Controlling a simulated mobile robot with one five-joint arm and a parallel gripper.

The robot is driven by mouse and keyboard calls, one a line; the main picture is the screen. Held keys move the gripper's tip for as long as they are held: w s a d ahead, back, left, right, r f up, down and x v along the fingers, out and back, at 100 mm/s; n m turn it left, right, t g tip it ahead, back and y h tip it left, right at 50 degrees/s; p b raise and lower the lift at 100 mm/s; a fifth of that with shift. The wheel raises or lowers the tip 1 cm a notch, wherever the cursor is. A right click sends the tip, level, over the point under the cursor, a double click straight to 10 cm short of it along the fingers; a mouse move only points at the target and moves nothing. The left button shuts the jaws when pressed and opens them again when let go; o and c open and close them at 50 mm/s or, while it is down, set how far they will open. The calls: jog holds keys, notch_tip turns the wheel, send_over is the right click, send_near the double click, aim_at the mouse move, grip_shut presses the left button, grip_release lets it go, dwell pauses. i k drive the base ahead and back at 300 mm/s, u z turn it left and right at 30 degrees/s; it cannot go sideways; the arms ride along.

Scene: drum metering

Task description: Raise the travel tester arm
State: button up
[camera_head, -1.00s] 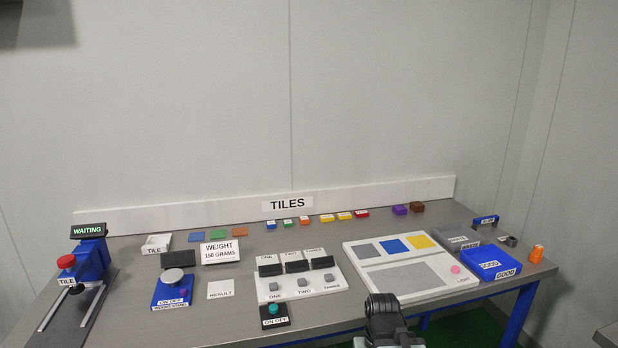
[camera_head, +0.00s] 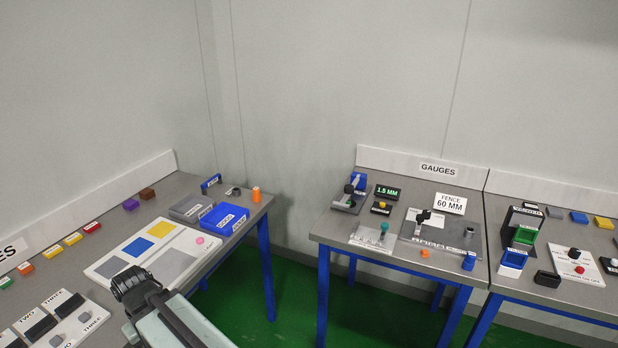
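On the GAUGES table (camera_head: 335,222), a small grey and blue device with a dark lever-like part (camera_head: 350,190) stands at the back left, beside a display reading 1.5 MM (camera_head: 387,192). It may be the travel tester, but I can read no label naming it. Its arm is too small to judge raised or lowered. My gripper (camera_head: 130,282) is at the lower left, over the front of the TILES table (camera_head: 200,268), well away from that device. Its fingers are dark and foreshortened, so its opening does not show.
A gap with green floor (camera_head: 290,300) separates the two tables. The GAUGES table also holds a FENCE 60 MM sign (camera_head: 446,203), a teal knob (camera_head: 384,228) and a grey plate (camera_head: 440,236). Another table (camera_head: 560,298) adjoins on the right. A blue box (camera_head: 224,218) and orange cylinder (camera_head: 256,194) are on the left.

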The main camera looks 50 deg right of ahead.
aim_at(349, 188)
jog(key=z, duration=1.7)
